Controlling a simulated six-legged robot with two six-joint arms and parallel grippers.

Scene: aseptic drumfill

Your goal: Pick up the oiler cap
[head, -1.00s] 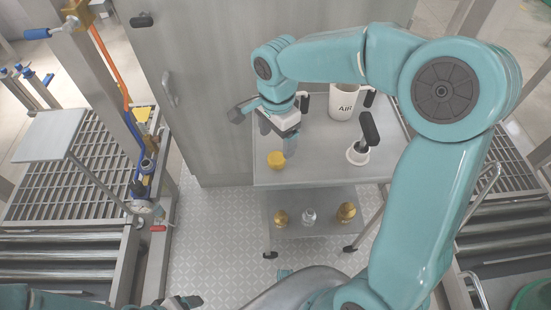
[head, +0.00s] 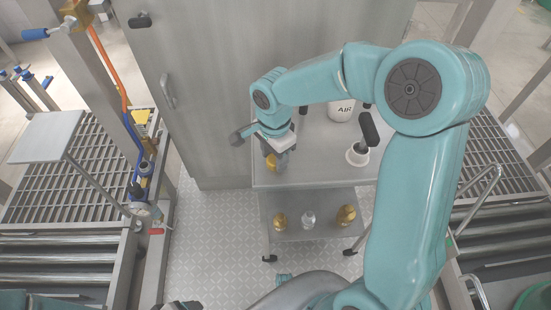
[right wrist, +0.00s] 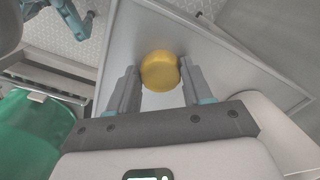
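The oiler cap, a round yellow cap (head: 271,161), sits on the upper top of a grey metal cart (head: 315,177), near its left front. In the head view my right gripper (head: 278,158) is over the cap and partly hides it. In the right wrist view the cap (right wrist: 160,70) lies between the tips of the two open fingers, with a finger on each side. I cannot tell if either finger touches it. At the bottom left of the head view a dark part, likely my left gripper (head: 183,304), is cut by the edge; its opening is unclear.
A white container marked AIR (head: 342,110) and a black-handled tool on a white round base (head: 358,156) stand right of my right gripper. The lower shelf (head: 292,235) holds two brass pieces and a silver one. A grey cabinet (head: 215,80) rises at the cart's left and back.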

